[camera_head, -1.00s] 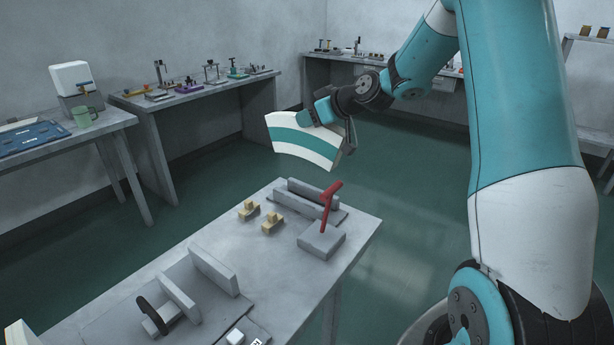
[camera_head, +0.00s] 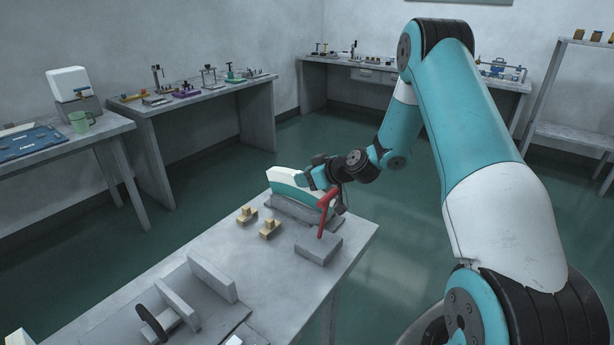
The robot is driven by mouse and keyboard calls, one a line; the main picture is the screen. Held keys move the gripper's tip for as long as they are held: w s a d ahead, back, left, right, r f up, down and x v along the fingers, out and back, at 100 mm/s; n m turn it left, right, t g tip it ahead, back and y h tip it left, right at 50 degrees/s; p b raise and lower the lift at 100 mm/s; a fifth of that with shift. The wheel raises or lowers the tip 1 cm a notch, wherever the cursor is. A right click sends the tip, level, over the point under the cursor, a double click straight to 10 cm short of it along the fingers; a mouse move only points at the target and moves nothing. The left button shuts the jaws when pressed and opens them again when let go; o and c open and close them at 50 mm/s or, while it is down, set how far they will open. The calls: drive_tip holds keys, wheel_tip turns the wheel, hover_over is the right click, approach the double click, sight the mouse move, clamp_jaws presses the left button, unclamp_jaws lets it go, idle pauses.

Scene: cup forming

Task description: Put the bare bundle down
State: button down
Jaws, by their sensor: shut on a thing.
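The bare bundle (camera_head: 288,176), a curved white stack with a teal band, is at the far end of the grey table. Its lower edge is at the grey slotted holder (camera_head: 296,214), behind the holder's near wall. I cannot tell whether it touches the bottom. My gripper (camera_head: 314,184) is shut on the bundle at its upper right side. The fingertips are small and partly hidden by the bundle and the wrist.
A red lever (camera_head: 327,208) on a grey block (camera_head: 318,248) stands close to the right of the gripper. Grey upright plates (camera_head: 212,279) stand nearer. The table's middle is clear.

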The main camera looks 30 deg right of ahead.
drive_tip(key=c, duration=0.7)
unclamp_jaws()
drive_tip(key=shift+s+r, duration=0.1)
